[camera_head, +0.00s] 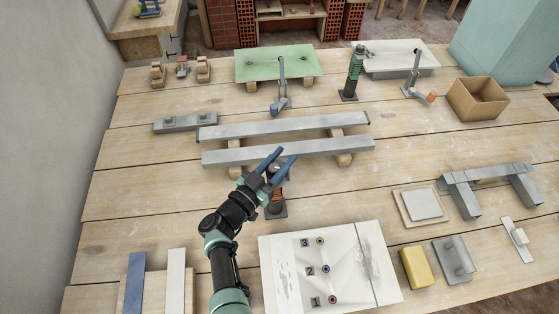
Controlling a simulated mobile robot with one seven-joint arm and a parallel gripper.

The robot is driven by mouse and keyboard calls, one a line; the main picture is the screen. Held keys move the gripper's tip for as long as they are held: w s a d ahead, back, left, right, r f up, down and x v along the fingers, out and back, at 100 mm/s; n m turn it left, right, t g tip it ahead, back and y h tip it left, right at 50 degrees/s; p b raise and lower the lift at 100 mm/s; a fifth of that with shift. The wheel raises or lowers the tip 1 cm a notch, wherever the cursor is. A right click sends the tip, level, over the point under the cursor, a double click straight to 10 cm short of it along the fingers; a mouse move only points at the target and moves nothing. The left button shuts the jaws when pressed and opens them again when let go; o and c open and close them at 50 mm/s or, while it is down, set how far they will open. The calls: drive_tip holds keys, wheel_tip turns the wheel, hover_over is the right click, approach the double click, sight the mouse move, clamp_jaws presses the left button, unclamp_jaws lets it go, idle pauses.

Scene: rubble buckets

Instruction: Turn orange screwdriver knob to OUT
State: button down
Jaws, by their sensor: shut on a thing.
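The orange screwdriver stand (278,196) stands upright on a dark square base (276,210) near the middle of the workbench. My gripper (284,158) reaches over its top, with its two blue fingers on either side of the knob. The fingers are shut on the knob, which is mostly hidden between them. The marking OUT and the knob's direction cannot be read from here.
Two long grey bars (290,150) on wooden blocks lie just behind my gripper. A white numbered panel (282,280) lies in front. A green-and-black stand (353,72) and a cardboard box (492,111) are farther back at right. A yellow block (416,267) is front right.

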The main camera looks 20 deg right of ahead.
drive_tip(key=shift+s+m+g+h+b, duration=0.1)
drive_tip(key=shift+m+g+h+b, duration=0.2)
drive_tip(key=shift+m+g+b, duration=0.3)
drive_tip(key=shift+g, duration=0.3)
drive_tip(key=c, duration=0.5)
unclamp_jaws()
drive_tip(key=p+v, duration=0.1)
drive_tip(key=v, duration=1.2)
drive_tip(key=shift+d+f, duration=0.1)
